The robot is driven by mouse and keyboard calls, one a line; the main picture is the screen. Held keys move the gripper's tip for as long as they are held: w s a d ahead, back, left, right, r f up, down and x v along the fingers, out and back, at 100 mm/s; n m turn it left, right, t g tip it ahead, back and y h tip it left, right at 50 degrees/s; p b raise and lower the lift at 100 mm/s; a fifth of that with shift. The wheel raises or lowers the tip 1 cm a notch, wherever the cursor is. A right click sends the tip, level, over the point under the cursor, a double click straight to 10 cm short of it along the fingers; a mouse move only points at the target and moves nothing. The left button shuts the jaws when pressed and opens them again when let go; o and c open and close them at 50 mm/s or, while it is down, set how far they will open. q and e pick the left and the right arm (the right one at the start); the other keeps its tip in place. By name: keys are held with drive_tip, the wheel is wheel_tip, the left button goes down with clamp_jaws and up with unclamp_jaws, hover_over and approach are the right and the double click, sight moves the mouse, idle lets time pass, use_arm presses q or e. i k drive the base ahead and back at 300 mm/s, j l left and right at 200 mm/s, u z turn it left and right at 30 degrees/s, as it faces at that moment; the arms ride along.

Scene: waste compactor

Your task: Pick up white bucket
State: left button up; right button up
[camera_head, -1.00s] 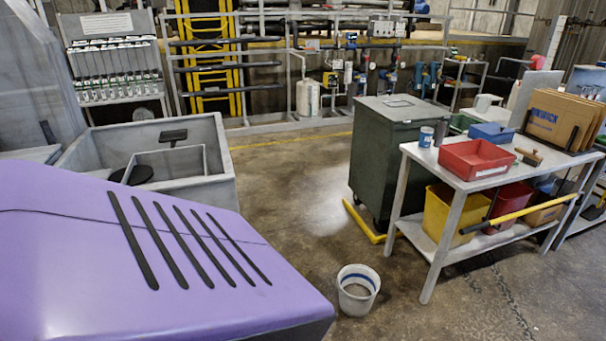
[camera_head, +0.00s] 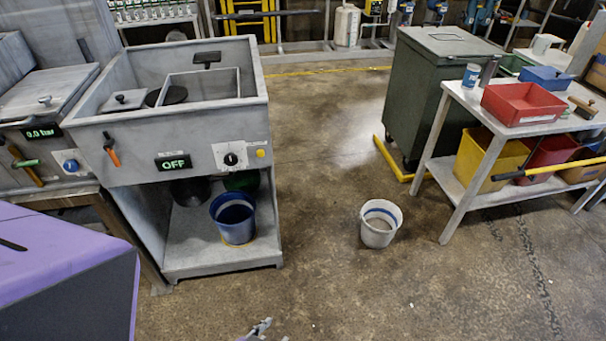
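The white bucket (camera_head: 378,236) stands upright on the concrete floor, right of centre, with a blue band near its rim. Its open top faces up, and nothing touches it. A small grey gripper tip, seemingly of my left gripper (camera_head: 262,329), shows at the bottom edge, left of and well short of the bucket. Most of that gripper is cut off, so its opening cannot be told. My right gripper is not in view.
A grey compactor station (camera_head: 160,200) with an OFF display stands at left, a blue bucket (camera_head: 234,222) on its lower shelf. A grey table (camera_head: 452,207) with coloured bins and a dark green wheeled bin (camera_head: 437,88) stand at right. Floor around the white bucket is clear.

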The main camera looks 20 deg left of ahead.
sight(381, 218)
drive_tip(key=i+l, duration=0.15)
drive_tip(key=i, duration=0.35)
drive_tip(key=i+l, duration=0.15)
drive_tip(key=i, duration=0.3)
drive_tip(key=i+l, duration=0.1)
drive_tip(key=i, duration=0.4)
drive_tip(key=i+l, duration=0.15)
drive_tip(key=i, duration=0.35)
